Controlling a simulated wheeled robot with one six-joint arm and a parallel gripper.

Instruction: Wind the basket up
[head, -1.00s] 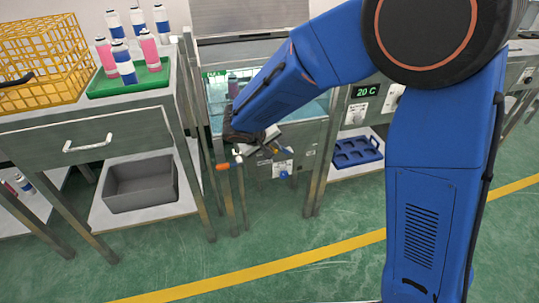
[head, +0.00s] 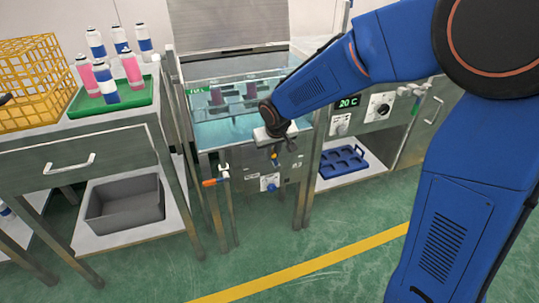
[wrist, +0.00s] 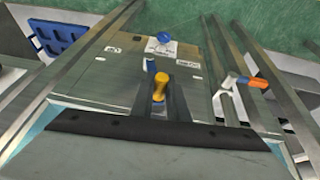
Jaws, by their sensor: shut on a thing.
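The water bath (head: 205,137) stands in the middle of the head view with clear blue water. Several pink cans (head: 216,96) stand upright in its basket, their lower parts at or in the water; the basket itself is hard to make out. A yellow crank knob (wrist: 160,84) sits at the bath's front panel (wrist: 125,68); it also shows small in the head view (head: 275,155). My gripper (wrist: 158,100) is shut on the yellow knob. In the head view my gripper (head: 276,140) is at the bath's front right edge, with the crank arm mostly hidden.
An orange-handled valve (head: 209,183) and a blue knob (head: 270,183) are on the bath's front. A bench on the left holds a yellow wire crate (head: 35,80) and a green tray (head: 112,100) with cans. A blue holder (head: 343,161) sits on the right shelf. Open floor lies in front.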

